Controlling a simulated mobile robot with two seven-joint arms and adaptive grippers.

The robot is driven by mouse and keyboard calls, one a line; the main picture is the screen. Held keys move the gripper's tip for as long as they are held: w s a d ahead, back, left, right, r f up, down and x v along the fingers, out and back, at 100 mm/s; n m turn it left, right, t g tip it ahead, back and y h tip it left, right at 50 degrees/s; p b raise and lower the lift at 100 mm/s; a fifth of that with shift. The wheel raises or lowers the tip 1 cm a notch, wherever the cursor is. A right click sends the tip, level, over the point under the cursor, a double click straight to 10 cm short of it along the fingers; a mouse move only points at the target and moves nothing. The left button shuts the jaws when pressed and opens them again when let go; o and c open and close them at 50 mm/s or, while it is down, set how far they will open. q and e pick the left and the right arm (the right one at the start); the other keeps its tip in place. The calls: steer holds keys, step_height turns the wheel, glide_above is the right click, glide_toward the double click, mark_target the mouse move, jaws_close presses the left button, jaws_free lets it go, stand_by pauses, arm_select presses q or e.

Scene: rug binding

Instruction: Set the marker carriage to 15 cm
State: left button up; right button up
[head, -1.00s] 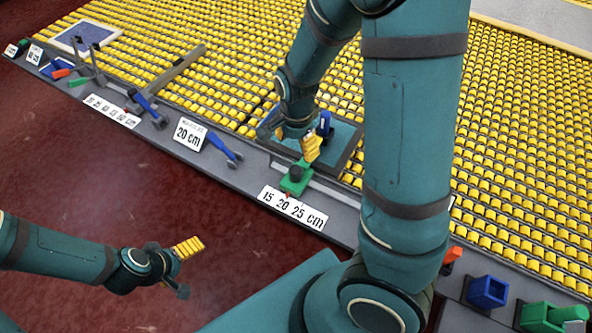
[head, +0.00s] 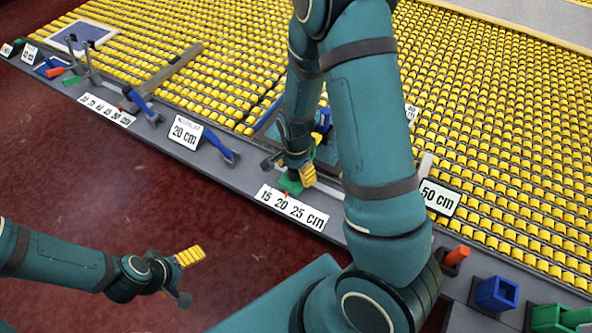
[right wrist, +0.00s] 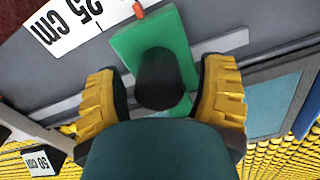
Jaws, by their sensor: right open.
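The green marker carriage (head: 290,184) sits on its rail behind the "15 20 25 cm" scale (head: 292,208). Its small red pointer (head: 286,195) stands near the 20 mark. In the right wrist view the green carriage (right wrist: 176,28) carries a dark round knob (right wrist: 158,78). My right gripper (right wrist: 166,95) is open, with one yellow finger on each side of the knob and a gap showing on both sides. In the head view this gripper (head: 290,170) partly hides the knob and carriage. My left gripper (head: 184,278) is open and empty over the red floor.
A "20 cm" sign (head: 185,132) and a blue-handled tool (head: 222,147) lie left of the scale. A "50 cm" sign (head: 438,197) and a blue holder (head: 496,294) stand to the right. The yellow roller bed (head: 480,130) lies behind the ledge.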

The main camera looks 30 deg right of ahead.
jaws_close()
steer(key=shift+w+a+p, duration=0.1)
steer(key=shift+w+a, duration=0.3)
steer(key=shift+w, duration=0.4)
steer(key=shift+w+a+p, duration=0.1)
steer(key=shift+w+a, duration=0.35)
steer(key=shift+w, duration=0.3)
steer(key=shift+w+a+p, duration=0.1)
steer(key=shift+w+a, duration=0.3)
steer(key=shift+w, duration=0.4)
jaws_free()
steer(key=shift+w+a, duration=0.1)
steer(key=shift+w, duration=0.05)
step_height(320, 180, up, 12)
